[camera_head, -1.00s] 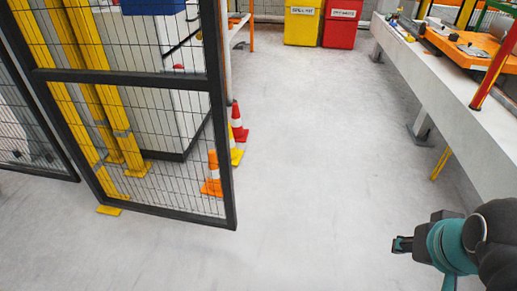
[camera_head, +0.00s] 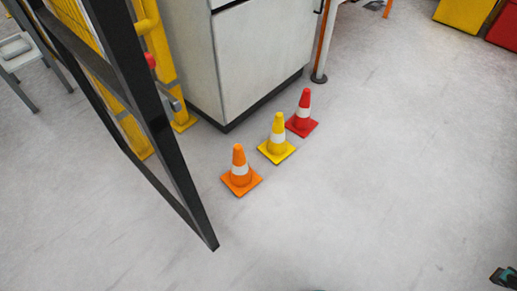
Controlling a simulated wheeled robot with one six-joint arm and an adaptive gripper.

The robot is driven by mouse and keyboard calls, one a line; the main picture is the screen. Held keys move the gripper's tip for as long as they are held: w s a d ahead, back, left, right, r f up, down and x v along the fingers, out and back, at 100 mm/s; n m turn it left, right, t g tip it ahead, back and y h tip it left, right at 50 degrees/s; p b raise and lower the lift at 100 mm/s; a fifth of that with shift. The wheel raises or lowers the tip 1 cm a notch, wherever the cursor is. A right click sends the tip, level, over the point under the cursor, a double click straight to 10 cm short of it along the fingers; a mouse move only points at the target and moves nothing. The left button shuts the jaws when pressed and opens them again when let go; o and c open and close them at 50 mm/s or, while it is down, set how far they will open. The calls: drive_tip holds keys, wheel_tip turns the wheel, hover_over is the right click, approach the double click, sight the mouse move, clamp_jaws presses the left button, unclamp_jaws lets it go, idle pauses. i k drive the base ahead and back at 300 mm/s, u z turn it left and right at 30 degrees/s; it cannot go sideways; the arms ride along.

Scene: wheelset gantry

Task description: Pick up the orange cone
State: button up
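The orange cone (camera_head: 240,172), with a white band and a square orange base, stands upright on the grey floor near the picture's middle. It is the nearest of three cones in a slanting row. My gripper (camera_head: 504,277) shows only in part at the lower right corner, far from the cone. Its fingers are dark and cut off by the picture edge, so I cannot tell whether it is open or shut.
A yellow cone (camera_head: 277,141) and a red cone (camera_head: 302,115) stand just behind the orange one. A black-framed mesh gate (camera_head: 165,150) is close on the left. A white cabinet (camera_head: 262,60) stands behind. The floor to the right is clear.

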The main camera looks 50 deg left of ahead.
sight(241, 179)
drive_tip(key=u, duration=0.8)
drive_tip(key=i, duration=1.35)
drive_tip(key=u, duration=1.3)
drive_tip(key=i, duration=0.3)
drive_tip(key=u, duration=0.15)
